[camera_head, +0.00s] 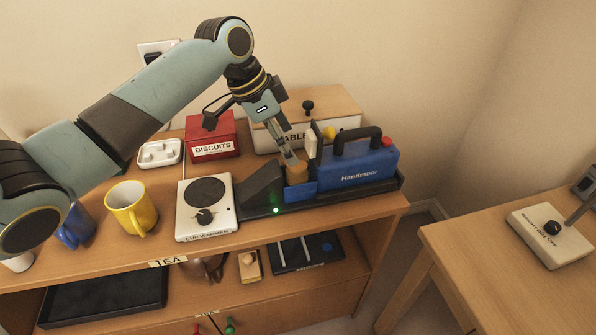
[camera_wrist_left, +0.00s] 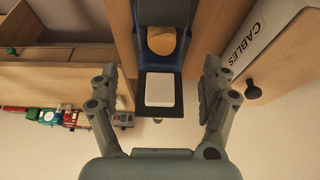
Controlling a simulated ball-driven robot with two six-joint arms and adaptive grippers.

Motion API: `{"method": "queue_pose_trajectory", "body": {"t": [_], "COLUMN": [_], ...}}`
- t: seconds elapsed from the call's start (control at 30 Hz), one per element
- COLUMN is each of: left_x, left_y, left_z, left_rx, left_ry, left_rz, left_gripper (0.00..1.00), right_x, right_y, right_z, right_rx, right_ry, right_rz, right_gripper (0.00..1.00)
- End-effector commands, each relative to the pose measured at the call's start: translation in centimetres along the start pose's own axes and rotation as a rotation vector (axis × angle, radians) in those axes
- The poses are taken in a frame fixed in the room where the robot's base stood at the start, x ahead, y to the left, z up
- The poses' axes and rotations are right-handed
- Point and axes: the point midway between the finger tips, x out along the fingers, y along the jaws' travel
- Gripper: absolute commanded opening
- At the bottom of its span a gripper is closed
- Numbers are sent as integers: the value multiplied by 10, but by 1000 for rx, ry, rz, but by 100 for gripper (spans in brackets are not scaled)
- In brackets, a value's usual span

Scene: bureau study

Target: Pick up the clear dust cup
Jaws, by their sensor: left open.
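The blue handheld vacuum (camera_head: 356,170), lettered Handmoor, lies in a black tray on the shelf top. Near its left end is a tan, rounded mass (camera_head: 297,174), which seems to lie in the clear dust cup; the cup's clear walls are hard to make out. The tan mass also shows in the left wrist view (camera_wrist_left: 162,41). A white pad (camera_wrist_left: 160,88) in a dark frame stands beside it. My left gripper (camera_head: 291,158) points down just above the tan mass, open and empty. In the wrist view its fingers (camera_wrist_left: 160,78) stand apart on either side of the pad. My right gripper is out of view.
A black wedge (camera_head: 262,187) and a white cup warmer (camera_head: 207,208) stand left of the cup. A red biscuit tin (camera_head: 212,137) and a cables box (camera_head: 335,104) stand behind. A yellow mug (camera_head: 131,207) is further left. A separate table (camera_head: 500,290) is at right.

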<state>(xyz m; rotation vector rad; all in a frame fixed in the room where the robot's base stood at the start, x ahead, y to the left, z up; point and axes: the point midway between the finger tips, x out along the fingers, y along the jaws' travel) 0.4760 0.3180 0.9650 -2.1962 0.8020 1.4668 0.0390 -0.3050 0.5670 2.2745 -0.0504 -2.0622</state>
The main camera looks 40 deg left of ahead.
Motion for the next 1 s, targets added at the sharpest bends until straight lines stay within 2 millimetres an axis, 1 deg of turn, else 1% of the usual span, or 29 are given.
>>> {"method": "queue_pose_trajectory", "body": {"t": [0.03, 0.27, 0.4, 0.5, 0.6, 0.77, 0.8, 0.83, 1.0], "left_x": [7, 28, 51, 63, 69, 69, 69, 69, 69], "left_y": [0, 0, 0, -1, 0, -1, -1, -1, -1], "left_z": [0, -1, -2, -1, -1, -1, -1, -1, -1], "left_rx": [-2, -3, -2, -2, 0, 0, 0, 0, 0], "left_ry": [1, -1, 0, -1, -1, -1, -1, -1, -1], "left_rz": [0, 1, 1, -1, -2, -3, -3, -3, -3], "left_gripper": [81, 81, 81, 81, 81, 81, 79, 76, 53], "right_x": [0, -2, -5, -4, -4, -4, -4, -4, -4], "right_y": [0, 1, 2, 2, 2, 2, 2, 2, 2], "right_z": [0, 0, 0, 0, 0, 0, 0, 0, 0], "right_rx": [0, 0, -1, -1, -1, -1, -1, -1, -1], "right_ry": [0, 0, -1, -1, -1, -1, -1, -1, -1], "right_rz": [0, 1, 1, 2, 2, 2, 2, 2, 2], "right_gripper": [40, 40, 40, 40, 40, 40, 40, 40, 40]}}
